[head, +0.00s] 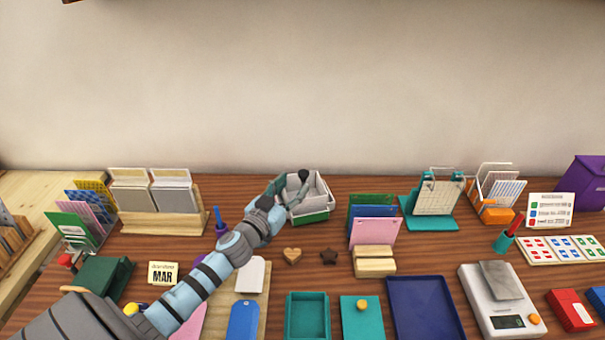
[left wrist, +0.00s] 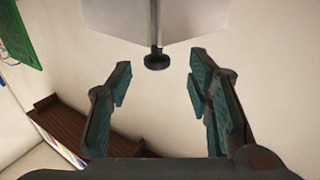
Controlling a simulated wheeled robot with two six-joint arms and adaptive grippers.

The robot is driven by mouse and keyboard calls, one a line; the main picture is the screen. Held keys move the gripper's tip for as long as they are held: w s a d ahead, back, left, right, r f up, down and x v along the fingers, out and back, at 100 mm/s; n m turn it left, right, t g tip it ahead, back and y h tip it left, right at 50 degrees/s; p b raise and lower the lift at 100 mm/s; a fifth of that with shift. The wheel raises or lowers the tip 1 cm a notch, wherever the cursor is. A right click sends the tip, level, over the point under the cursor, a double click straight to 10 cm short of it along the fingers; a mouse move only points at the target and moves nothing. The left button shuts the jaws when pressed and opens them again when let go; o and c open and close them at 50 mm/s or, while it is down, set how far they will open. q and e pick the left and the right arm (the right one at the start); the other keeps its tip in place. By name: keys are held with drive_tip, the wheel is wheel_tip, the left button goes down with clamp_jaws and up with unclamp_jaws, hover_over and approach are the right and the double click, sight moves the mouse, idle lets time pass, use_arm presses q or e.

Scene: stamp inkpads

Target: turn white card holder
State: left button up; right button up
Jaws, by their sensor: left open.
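A white, open-topped card holder with a green lower band (head: 318,216) stands at the back middle of the table, against the wall side. My left gripper (head: 291,192) reaches over its left part and hides some of it. In the left wrist view, the gripper (left wrist: 158,82) is open, with its two fingers spread apart. A small dark knob (left wrist: 156,60) below a white panel (left wrist: 145,20) shows between and beyond the fingertips; I see no grip on it. My right gripper is not in view.
Coloured cards on a wooden stand (head: 374,262) are right of the holder. A wooden card rack (head: 160,222) is to the left. A teal stand (head: 430,221) is farther right.

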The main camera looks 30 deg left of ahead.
sight(301, 178)
use_arm(q)
drive_tip(key=w+p, duration=0.1)
drive_tip(key=w, duration=0.5)
drive_tip(key=shift+a+r, duration=0.1)
clamp_jaws()
